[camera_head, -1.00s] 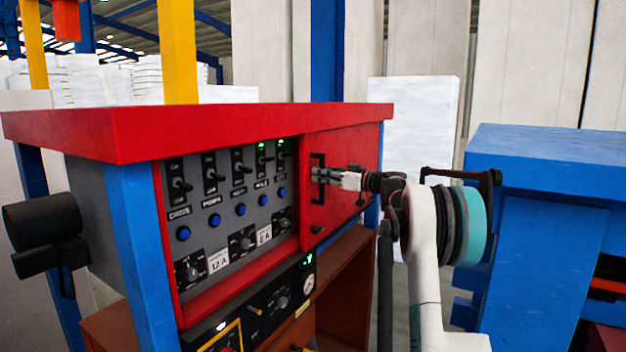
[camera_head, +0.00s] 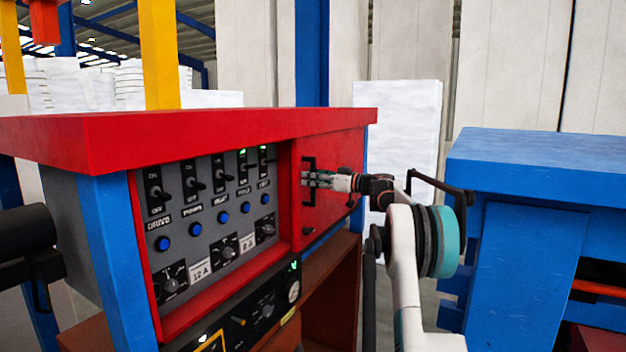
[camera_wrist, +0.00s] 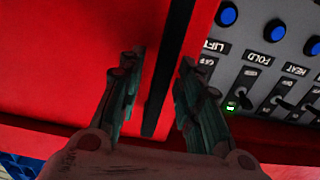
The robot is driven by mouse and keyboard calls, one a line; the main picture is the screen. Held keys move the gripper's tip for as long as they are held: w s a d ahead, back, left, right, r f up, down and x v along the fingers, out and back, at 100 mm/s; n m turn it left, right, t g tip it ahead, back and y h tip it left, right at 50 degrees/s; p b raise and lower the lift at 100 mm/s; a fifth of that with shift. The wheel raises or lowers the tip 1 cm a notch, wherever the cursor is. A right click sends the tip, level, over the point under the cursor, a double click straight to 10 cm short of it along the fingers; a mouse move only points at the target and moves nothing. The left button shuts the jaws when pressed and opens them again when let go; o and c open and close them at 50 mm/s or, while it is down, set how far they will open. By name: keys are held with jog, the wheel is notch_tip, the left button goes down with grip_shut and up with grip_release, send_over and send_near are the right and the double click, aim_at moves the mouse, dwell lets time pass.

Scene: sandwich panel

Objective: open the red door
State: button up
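The red door (camera_head: 340,160) is at the right end of the red-framed panel and looks shut in the head view. Its upright black handle (camera_head: 308,166) is near the door's left edge. My gripper (camera_head: 307,179) is at the handle, reaching in from the right. In the wrist view, the dark handle bar (camera_wrist: 167,75) runs between the two fingers of my gripper (camera_wrist: 160,72). A gap shows on each side of the bar, so the gripper is open around it, not clamped. The fingertips' depth relative to the bar is hard to tell.
Left of the door is a grey panel (camera_head: 207,245) with switches, blue buttons and dials. A red top (camera_head: 200,135) overhangs the panel and door. A blue machine (camera_head: 530,200) stands at right, close to my arm. A brown shelf (camera_head: 330,295) is below.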

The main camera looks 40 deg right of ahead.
jog(key=v, duration=0.7)
jog(key=shift+s, duration=0.2)
jog(key=shift+d, duration=0.1)
dwell(0.4)
